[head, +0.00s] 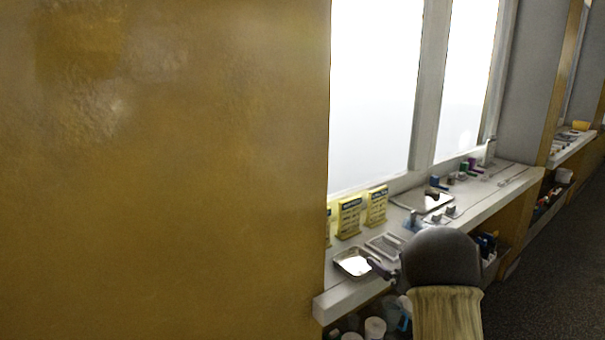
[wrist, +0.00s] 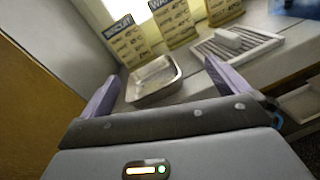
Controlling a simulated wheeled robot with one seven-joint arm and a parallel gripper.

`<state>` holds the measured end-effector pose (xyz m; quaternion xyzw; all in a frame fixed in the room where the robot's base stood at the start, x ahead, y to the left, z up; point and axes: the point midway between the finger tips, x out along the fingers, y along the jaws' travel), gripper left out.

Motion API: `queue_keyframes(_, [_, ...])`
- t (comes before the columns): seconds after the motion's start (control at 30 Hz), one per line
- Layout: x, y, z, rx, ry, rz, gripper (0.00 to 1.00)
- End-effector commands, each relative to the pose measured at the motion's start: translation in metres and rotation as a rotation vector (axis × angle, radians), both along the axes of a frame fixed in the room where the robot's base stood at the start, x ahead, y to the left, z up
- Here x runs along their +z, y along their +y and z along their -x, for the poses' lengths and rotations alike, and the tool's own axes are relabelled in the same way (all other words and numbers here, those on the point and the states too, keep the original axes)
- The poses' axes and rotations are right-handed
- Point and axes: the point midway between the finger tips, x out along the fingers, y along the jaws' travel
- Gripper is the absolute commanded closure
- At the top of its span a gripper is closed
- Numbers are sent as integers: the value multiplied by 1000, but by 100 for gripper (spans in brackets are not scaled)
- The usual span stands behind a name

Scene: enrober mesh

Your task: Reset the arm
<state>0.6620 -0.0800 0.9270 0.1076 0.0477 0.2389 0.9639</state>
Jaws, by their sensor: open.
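My gripper (wrist: 161,70) is open and empty, with its two purple fingers spread apart in the wrist view. In the head view my arm reaches over the front edge of the white counter (head: 338,300), and its dark rounded part hides some of the counter. A shallow metal tray (wrist: 142,92) lies on the counter beyond and between the fingers. The tray also shows in the head view (head: 341,271), close to the gripper's end. I cannot tell from the views how high the gripper is above the counter.
Yellow printed cards (head: 349,217) stand behind the tray. A wire rack (wrist: 262,46) lies to its right, with a small block on it. Farther along are a reflective tray (head: 408,199) and small bottles. A brown wall (head: 160,170) fills the left. Shelves below hold containers. Dark floor (head: 555,260) is clear at right.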

Motion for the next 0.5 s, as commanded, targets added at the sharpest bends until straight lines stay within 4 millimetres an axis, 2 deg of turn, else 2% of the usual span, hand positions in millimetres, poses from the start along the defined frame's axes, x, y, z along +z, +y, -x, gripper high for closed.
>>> queue_keyframes(0.27, [4, -9, 1, -181, 182, -253, 0])
queue_keyframes(0.5, [-3, -14, 21, -457, 444, -687, 0])
